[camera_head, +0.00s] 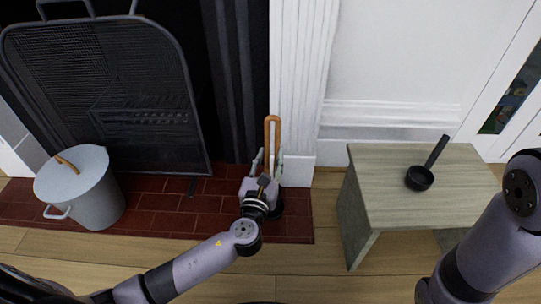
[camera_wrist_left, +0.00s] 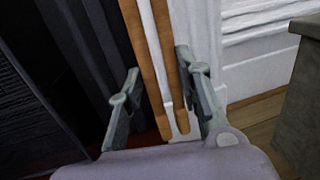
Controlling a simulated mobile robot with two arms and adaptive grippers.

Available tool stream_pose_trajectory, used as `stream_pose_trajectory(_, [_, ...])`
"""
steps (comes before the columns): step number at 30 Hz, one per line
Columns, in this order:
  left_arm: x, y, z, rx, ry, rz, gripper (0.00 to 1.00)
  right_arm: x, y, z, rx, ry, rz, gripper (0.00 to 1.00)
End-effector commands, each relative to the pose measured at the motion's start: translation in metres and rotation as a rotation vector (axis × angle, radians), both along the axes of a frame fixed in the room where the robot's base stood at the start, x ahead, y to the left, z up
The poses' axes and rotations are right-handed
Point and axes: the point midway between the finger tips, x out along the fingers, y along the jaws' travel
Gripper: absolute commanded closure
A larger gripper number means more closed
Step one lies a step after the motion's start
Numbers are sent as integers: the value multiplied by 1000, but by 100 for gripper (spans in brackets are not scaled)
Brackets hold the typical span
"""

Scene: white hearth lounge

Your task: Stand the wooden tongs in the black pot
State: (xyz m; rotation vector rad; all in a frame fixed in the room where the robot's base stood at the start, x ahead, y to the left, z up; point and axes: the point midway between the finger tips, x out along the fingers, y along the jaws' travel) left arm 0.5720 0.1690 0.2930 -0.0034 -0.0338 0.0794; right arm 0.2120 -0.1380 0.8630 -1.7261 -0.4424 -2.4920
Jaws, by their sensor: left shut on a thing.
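The wooden tongs (camera_head: 273,128) stand about upright in front of the white pillar, bent end up, in the head view. My left gripper (camera_head: 266,168) is shut on them. In the left wrist view the two wooden legs (camera_wrist_left: 149,62) pass between the fingers (camera_wrist_left: 160,100), closer to the right finger. A dark rounded thing (camera_head: 278,207) shows low beside my left wrist, mostly hidden; I cannot tell whether it is the black pot. A small black long-handled vessel (camera_head: 420,178) sits on the pale wooden table. My right arm shows at the right edge; its gripper is out of view.
A grey lidded bin (camera_head: 88,200) with a wooden handle stands at the left on the red brick hearth (camera_head: 165,211). A black mesh fire screen (camera_head: 95,80) stands behind it. The pale table (camera_head: 392,203) is right of the hearth, with wood floor between.

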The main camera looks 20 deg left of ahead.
Motion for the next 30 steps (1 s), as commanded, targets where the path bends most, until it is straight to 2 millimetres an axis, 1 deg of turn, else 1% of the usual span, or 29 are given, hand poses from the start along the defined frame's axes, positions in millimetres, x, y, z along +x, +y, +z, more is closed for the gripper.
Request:
stream_pose_trajectory(1, [0,0,-8,0,-1,0,98,0,0,-9,0,0,0,69])
stream_pose_trajectory(18, [0,0,-50,-1,-1,1,98,0,0,-55,-1,-1,0,69])
stream_pose_trajectory(30, [0,0,-80,-1,0,0,98,0,0,-77,-1,-1,0,69])
